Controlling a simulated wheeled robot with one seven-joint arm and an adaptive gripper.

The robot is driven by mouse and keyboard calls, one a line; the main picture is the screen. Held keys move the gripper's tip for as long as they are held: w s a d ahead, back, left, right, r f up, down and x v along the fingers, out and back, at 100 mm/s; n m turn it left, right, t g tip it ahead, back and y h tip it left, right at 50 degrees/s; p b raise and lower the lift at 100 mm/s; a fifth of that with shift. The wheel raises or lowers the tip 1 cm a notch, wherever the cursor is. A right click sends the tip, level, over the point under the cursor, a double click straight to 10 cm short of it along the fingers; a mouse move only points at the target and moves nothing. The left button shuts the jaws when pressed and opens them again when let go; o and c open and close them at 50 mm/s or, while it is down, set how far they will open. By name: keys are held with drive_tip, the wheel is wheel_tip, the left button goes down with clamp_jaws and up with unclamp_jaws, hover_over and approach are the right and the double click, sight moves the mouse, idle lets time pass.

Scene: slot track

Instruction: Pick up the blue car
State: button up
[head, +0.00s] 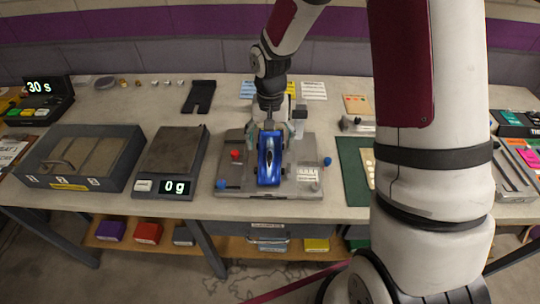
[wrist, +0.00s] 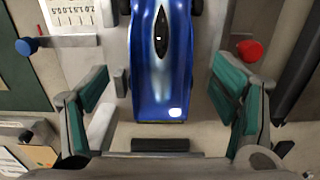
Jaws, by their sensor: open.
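The blue car (head: 269,158) sits on a grey fixture plate (head: 228,180) in the middle of the bench. It has a shiny body with a dark cockpit. In the wrist view, the blue car (wrist: 160,75) points down the picture, between the two fingers. My gripper (head: 273,125) is above the far end of the car, with its fingers apart. In the wrist view, my gripper (wrist: 160,125) shows green pads on both sides of the car, with a gap on each side. Neither pad visibly touches it.
A scale (head: 172,160) reading 0 g and a clear-lidded box (head: 80,160) stand to the left. Red (head: 235,153) and blue knobs (head: 327,161) stick up from the plate around the car. A green mat (head: 350,180) lies to the right, partly behind my arm.

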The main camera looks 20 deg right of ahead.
sight(270, 149)
wheel_tip(270, 149, down, 4)
drive_tip(key=shift+s+a+f, duration=0.1)
drive_tip(key=c, duration=1.4)
drive_tip(key=shift+o, duration=0.2)
